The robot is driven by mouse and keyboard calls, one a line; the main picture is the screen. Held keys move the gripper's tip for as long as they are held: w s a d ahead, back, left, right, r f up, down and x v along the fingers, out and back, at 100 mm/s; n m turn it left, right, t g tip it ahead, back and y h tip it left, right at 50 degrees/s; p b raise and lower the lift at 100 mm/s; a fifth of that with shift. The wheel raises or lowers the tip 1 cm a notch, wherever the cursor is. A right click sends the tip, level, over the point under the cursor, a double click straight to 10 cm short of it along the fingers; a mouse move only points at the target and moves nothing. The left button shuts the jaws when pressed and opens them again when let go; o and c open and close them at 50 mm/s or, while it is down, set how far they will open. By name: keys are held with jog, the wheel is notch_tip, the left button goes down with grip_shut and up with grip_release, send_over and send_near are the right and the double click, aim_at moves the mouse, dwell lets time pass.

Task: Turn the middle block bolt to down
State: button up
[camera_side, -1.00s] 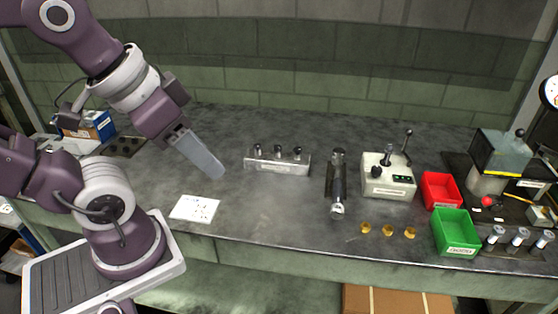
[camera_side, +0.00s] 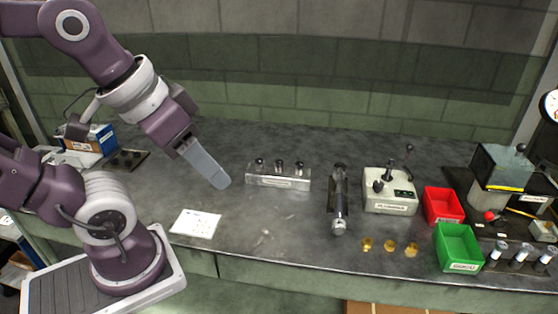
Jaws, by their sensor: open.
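A silver metal block (camera_side: 278,181) stands in the middle of the bench with three dark bolts in a row on its top. The middle bolt (camera_side: 279,167) stands up from the block between the left bolt (camera_side: 260,165) and the right bolt (camera_side: 299,168). They are too small to tell which way each is turned. My gripper (camera_side: 222,182) is left of the block, apart from it, pointing down and to the right. Its long grey fingers overlap from this side, so the gap between them is hidden. Nothing shows held in it.
A dark cylindrical tool (camera_side: 339,200) lies right of the block, and a white control box (camera_side: 390,192) stands beyond it. Red (camera_side: 443,204) and green (camera_side: 458,248) bins stand further right. A white paper (camera_side: 196,223) lies in front of my gripper. Bench behind the block is clear.

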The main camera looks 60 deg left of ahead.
jog(key=w+a+r+n+g, duration=0.2)
jog(key=w+a+n, duration=0.1)
jog(key=w+n, duration=0.6)
jog(key=n+g, duration=0.4)
jog(key=n, duration=2.3)
send_over(280, 161)
notch_tip(280, 161, down, 17)
jog(key=shift+r, duration=0.1)
notch_tip(280, 161, down, 6)
jog(key=shift+r, duration=0.1)
jog(key=shift+f, duration=0.55)
grip_shut()
